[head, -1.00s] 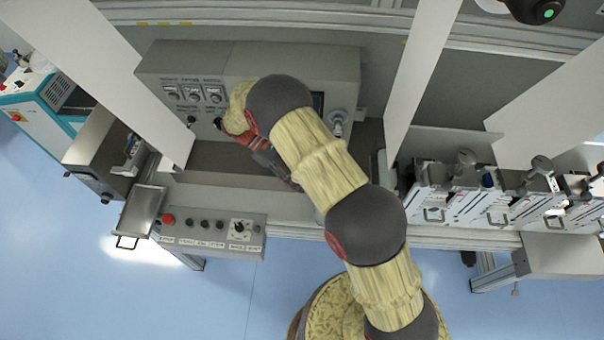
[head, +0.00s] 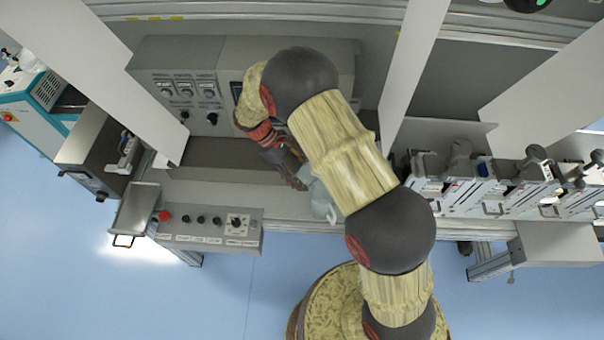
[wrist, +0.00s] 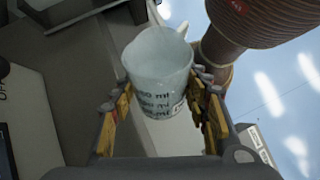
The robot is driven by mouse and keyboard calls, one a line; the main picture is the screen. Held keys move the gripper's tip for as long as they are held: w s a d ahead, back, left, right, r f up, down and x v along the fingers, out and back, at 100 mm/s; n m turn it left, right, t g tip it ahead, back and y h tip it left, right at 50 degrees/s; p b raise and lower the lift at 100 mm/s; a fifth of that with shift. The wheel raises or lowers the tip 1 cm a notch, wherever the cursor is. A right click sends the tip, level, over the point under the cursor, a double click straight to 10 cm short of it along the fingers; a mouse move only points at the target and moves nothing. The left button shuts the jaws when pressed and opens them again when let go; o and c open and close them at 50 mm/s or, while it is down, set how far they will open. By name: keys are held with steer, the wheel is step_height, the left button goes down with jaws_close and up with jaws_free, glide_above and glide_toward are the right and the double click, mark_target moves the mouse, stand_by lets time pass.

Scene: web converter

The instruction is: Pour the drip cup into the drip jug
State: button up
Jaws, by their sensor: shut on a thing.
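My gripper (wrist: 163,112) is shut on a pale translucent cup with dark ml markings (wrist: 158,65), taken to be the drip cup. The cup sits between the yellow-padded fingers with its round rim and open mouth in view. Its contents cannot be made out. In the head view my gripper (head: 296,172) hangs over the bench, low and left of my arm. A pale grey-blue vessel (head: 321,201) shows right beside the fingertips, partly behind my arm. I cannot tell whether it is the held cup or the drip jug. No separate jug is clearly visible.
A grey control cabinet (head: 177,73) stands behind the gripper. A button box with a red button (head: 206,230) is at the bench's front left, beside a metal tray (head: 137,209). White upright panels (head: 414,70) flank the work space. Clamped units (head: 487,190) line the right.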

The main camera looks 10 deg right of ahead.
steer(key=shift+s+d+f+t+y+b, duration=0.25)
steer(key=shift+f+t+y+b, duration=0.1)
steer(key=shift+f+t+y, duration=0.2)
steer(key=shift+w+a+f+t+y+b, duration=0.1)
steer(key=shift+f+t+y+b, duration=0.2)
steer(key=shift+t+y+b, duration=0.25)
steer(key=shift+w+f+t+y+b, duration=0.1)
steer(key=shift+f+t+y+b, duration=0.25)
steer(key=shift+y, duration=0.35)
steer(key=shift+s+r+t+y, duration=0.1)
steer(key=shift+r+t+y, duration=0.55)
steer(key=shift+t+y, duration=0.25)
steer(key=shift+r+b, duration=0.1)
steer(key=shift+b, duration=0.25)
steer(key=shift+s+r+t+y+b, duration=0.1)
steer(key=shift+r+t+y+b, duration=0.4)
steer(key=shift+y+b, duration=0.35)
steer(key=shift+s+d+r+t+y+b, duration=0.15)
steer(key=shift+t+y+b, duration=0.25)
steer(key=shift+b, duration=1.2)
steer(key=shift+w+d+r+t+y+b, duration=0.1)
steer(key=shift+d+r+t+y+b, duration=0.2)
steer(key=shift+b, duration=1.3)
